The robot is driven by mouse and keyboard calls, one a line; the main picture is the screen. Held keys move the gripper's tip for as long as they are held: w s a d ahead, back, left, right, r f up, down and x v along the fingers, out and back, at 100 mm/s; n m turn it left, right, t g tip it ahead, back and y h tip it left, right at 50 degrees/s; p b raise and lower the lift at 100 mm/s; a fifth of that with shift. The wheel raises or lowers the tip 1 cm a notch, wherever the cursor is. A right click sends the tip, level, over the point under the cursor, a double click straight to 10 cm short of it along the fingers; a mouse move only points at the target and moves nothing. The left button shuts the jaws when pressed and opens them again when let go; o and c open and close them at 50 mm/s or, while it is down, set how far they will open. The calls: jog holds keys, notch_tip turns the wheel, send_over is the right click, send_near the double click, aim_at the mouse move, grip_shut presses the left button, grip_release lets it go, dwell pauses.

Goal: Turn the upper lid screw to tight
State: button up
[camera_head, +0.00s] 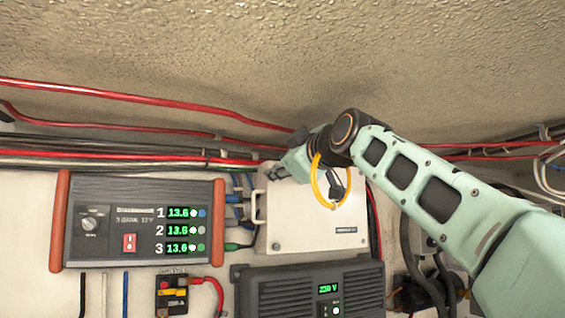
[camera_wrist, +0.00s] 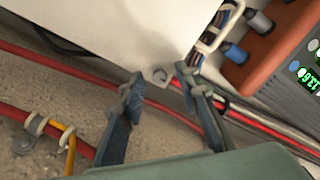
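The white box with the lid (camera_head: 310,225) is in the middle of the head view, and its pale face fills the upper left of the wrist view (camera_wrist: 110,30). A small grey round screw head (camera_wrist: 160,76) shows at the box's upper-left corner in the wrist view, between my fingertips. My gripper (camera_wrist: 167,92) is open, with one dark finger on each side of the screw and no visible contact. Any gap in depth is hard to judge. In the head view my gripper (camera_head: 288,165) is at the box's top-left corner and hides the upper screw.
A loop handle (camera_head: 257,207) is on the box's left side. A charger panel with displays (camera_head: 140,222) is to the left and a dark 230 V unit (camera_head: 310,292) is below. Red cables (camera_head: 130,95) run along the wall just above the box.

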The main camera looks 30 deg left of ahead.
grip_shut()
jog(key=shift+m, duration=0.3)
jog(key=m+p, duration=0.5)
jog(key=m, duration=1.2)
dwell(0.4)
jog(key=shift+m, duration=0.3)
